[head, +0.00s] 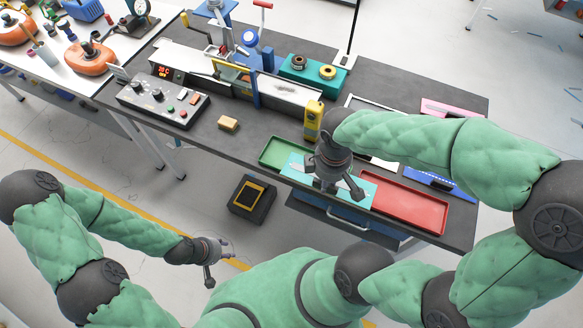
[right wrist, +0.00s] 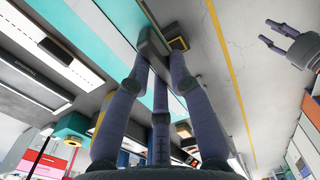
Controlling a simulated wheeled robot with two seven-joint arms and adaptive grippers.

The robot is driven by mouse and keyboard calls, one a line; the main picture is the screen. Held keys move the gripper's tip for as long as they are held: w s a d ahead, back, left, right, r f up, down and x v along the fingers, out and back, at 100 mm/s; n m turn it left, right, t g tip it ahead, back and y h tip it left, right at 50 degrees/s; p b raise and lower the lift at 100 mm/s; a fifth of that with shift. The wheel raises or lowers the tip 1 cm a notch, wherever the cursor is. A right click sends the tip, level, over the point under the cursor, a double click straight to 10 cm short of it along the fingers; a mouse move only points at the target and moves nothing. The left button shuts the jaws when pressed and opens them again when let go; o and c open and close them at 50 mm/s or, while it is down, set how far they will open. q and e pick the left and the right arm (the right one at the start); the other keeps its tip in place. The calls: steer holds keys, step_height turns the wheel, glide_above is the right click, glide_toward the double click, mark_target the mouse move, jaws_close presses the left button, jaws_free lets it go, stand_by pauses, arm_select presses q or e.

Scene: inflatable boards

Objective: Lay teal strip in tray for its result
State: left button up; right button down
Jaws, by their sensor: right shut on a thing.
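The teal strip (head: 297,172) shows in the head view between the green tray (head: 274,153) and the red tray (head: 408,204), at the front edge of the bench. My right gripper (head: 340,186) is over it and shut on it, covering its middle. In the right wrist view the strip (right wrist: 92,32) runs diagonally past the fingers (right wrist: 160,55). I cannot tell its height above the bench. Both trays look empty. My left gripper (head: 221,260) is open and empty, low in front of the bench; it also shows in the right wrist view (right wrist: 268,33).
A control box (head: 163,103) and a long machine (head: 285,88) stand behind on the dark bench. A yellow device (head: 313,120) stands close behind the strip. A blue piece (head: 440,184) lies behind the red tray. A black box (head: 252,199) is on the floor.

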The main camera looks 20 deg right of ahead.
steer(key=shift+s+a+f, duration=0.15)
steer(key=shift+a, duration=0.3)
steer(key=shift+w+a+f, duration=0.1)
steer(key=shift+w+f, duration=0.1)
steer(key=shift+w, duration=0.05)
steer(key=w+f+b, duration=0.1)
steer(key=w, duration=0.1)
steer(key=w+f, duration=0.1)
steer(key=w, duration=0.2)
steer(key=w+f+b, duration=0.1)
steer(key=w+f, duration=0.1)
steer(key=w, duration=0.1)
steer(key=shift+w+d+b, duration=0.2)
steer(key=shift+d+b, duration=0.1)
steer(key=shift+d, duration=0.1)
steer(key=w+f+b, duration=0.1)
steer(key=w+f, duration=0.3)
steer(key=shift+d+f+b, duration=0.15)
steer(key=shift+f+b, duration=0.15)
steer(key=shift+b, duration=0.05)
steer(key=shift+w+f, duration=0.3)
steer(key=shift+f, duration=0.15)
steer(key=shift+w+f+b, duration=0.1)
steer(key=shift+f+b, duration=0.75)
steer(key=shift+f, duration=0.7)
steer(key=shift+f, duration=0.1)
